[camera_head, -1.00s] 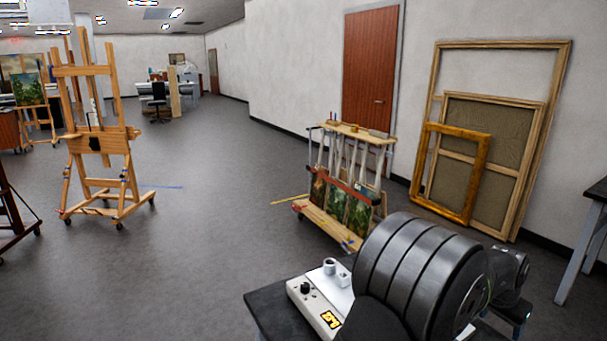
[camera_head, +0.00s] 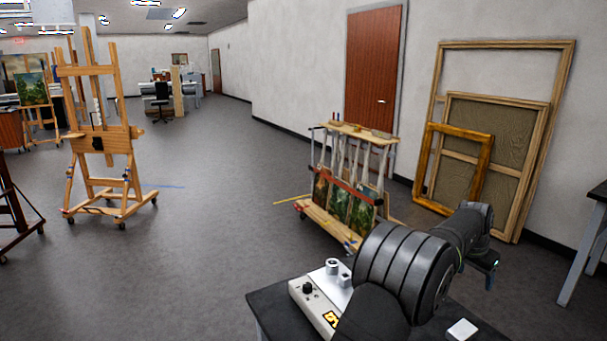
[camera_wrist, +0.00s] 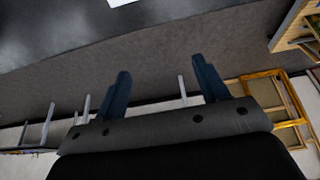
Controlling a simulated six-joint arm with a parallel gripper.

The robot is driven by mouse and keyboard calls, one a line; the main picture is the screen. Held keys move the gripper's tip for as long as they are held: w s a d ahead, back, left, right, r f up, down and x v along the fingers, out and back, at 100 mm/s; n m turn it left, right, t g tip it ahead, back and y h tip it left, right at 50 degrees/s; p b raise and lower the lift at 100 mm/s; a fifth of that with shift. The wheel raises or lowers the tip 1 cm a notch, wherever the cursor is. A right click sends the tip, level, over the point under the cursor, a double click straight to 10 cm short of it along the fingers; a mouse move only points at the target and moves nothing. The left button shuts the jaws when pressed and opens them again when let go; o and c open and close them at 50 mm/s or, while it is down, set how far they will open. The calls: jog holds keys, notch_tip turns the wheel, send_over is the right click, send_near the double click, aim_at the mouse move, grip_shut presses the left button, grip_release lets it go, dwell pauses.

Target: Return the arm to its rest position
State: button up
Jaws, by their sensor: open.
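My gripper (camera_wrist: 163,68) shows in the wrist view with its two blue fingers spread apart and nothing between them. In the head view, my dark arm reaches over the black table at the lower right, and the gripper (camera_head: 489,266) is partly hidden at its far end. It hangs in the air, apart from the table. A small white square piece (camera_head: 462,329) lies on the black tabletop (camera_head: 272,312) in front of the arm. A white patch (camera_wrist: 121,2) shows at the top edge of the wrist view.
A white device with knobs (camera_head: 312,291) stands left of my arm. A rolling rack of paintings (camera_head: 345,128) stands beyond the table. Empty frames (camera_head: 432,160) lean on the right wall. A wooden easel (camera_head: 107,133) stands left. A table leg (camera_head: 580,262) is at far right.

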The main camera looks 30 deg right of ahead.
jog(key=w+f, duration=0.3)
jog(key=w, duration=1.5)
jog(key=shift+w+d, duration=0.35)
jog(key=shift+w, duration=0.05)
